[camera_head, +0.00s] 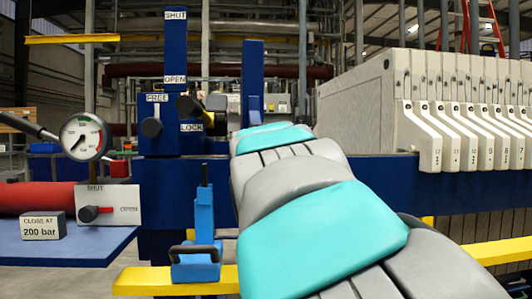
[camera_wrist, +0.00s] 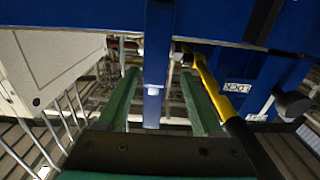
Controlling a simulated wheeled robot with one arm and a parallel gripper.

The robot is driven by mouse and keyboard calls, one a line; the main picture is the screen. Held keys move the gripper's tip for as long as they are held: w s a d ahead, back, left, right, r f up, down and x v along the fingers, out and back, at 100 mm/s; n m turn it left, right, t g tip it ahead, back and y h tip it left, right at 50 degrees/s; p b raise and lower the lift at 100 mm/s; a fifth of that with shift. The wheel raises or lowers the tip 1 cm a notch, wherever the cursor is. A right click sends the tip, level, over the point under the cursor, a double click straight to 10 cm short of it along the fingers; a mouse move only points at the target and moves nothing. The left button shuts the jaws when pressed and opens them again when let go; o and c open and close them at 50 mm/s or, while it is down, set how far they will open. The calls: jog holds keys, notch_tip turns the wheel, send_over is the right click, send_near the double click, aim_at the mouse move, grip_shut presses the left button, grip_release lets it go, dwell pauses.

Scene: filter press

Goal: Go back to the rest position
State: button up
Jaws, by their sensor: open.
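My gripper (camera_wrist: 160,74) shows in the wrist view as two green fingers, spread apart, with nothing held between them. A blue upright post (camera_wrist: 157,50) shows in the gap between the fingers; I cannot tell how far beyond the tips it stands. In the head view my grey and turquoise arm reaches from the lower right up to the blue press frame (camera_head: 165,190), and it hides the gripper there. A lever with a yellow and black grip (camera_wrist: 208,78) runs close to the right finger, beside the LOCK label (camera_wrist: 238,87).
White filter plates (camera_head: 428,135) stand in a row at the right. A blue clamp (camera_head: 203,225) sits by the yellow rail (camera_head: 140,281), left of my arm.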

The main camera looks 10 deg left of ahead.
jog(key=shift+s+d, duration=0.15)
jog(key=shift+s, duration=0.25)
jog(key=shift+r, duration=0.1)
jog(key=d+f+m+g+h+p, duration=0.1)
jog(key=d+f+m+g+h, duration=0.15)
jog(key=d+f, duration=0.8)
jog(key=s+d+f+g+h+p, duration=0.1)
jog(key=s+d+f+g+h, duration=0.2)
jog(key=d+f, duration=0.45)
jog(key=s+d+f+g+p, duration=0.1)
jog(key=s+d+f+g, duration=0.2)
jog(key=s+d+f, duration=0.35)
jog(key=s+d+f+g, duration=0.2)
jog(key=s+f+g, duration=0.1)
jog(key=s+f, duration=0.4)
jog(key=s+d+f+g+p, duration=0.1)
jog(key=s+d+f+g, duration=0.1)
jog(key=s+f+g, duration=0.2)
jog(key=s+d+f+m+g, duration=0.1)
jog(key=s+d+f+g, duration=0.1)
jog(key=s+f, duration=0.8)
jog(key=s+g, duration=0.1)
jog(key=s, duration=0.7)
jog(key=shift+s, duration=0.2)
